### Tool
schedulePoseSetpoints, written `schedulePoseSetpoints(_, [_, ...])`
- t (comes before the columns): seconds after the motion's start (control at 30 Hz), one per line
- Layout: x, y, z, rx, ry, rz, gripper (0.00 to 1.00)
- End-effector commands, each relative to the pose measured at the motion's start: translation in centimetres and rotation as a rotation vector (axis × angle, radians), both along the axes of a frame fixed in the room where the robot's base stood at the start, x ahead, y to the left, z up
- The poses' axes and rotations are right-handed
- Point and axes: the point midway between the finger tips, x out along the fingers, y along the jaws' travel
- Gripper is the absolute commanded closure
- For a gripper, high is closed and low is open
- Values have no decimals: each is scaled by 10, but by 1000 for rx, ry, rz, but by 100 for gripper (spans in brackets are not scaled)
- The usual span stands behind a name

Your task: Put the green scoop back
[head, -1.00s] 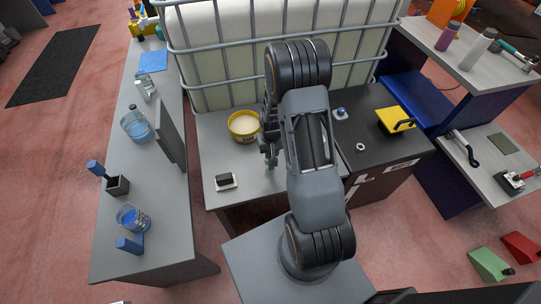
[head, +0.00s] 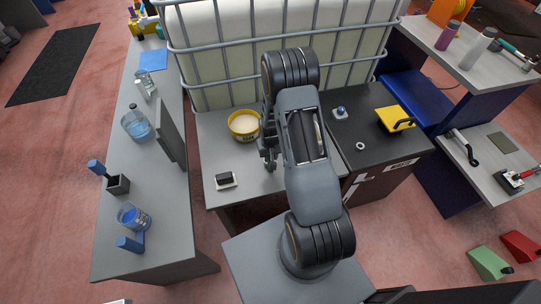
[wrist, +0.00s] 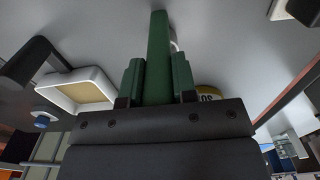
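My gripper (head: 268,160) is over the grey bench, just in front of the yellow tub (head: 244,125) with pale contents. In the wrist view, a long green bar stands between the two green-faced fingers of my gripper (wrist: 158,80). It looks like the handle of the green scoop (wrist: 158,35), and the fingers appear closed on it. The scoop's far end is not clear in the wrist view. In the head view my arm hides most of the scoop. Part of the yellow tub also shows behind the right finger in the wrist view (wrist: 208,92).
A black block on a white base (head: 226,180) lies at the bench's front left. A white-rimmed tray with a beige inside (wrist: 75,92) shows in the wrist view. A caged white tank (head: 230,60) stands behind the bench. A grey upright panel (head: 171,132) stands left.

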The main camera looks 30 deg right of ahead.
Motion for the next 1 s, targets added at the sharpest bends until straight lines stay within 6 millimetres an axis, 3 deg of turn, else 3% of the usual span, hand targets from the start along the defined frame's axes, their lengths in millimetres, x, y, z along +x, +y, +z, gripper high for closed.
schedulePoseSetpoints(0.23, [0,0,0,0,1,0,50])
schedulePoseSetpoints(0.6, [0,0,8,0,-1,0,49])
schedulePoseSetpoints(1.0, [0,0,80,-1,-5,0,49])
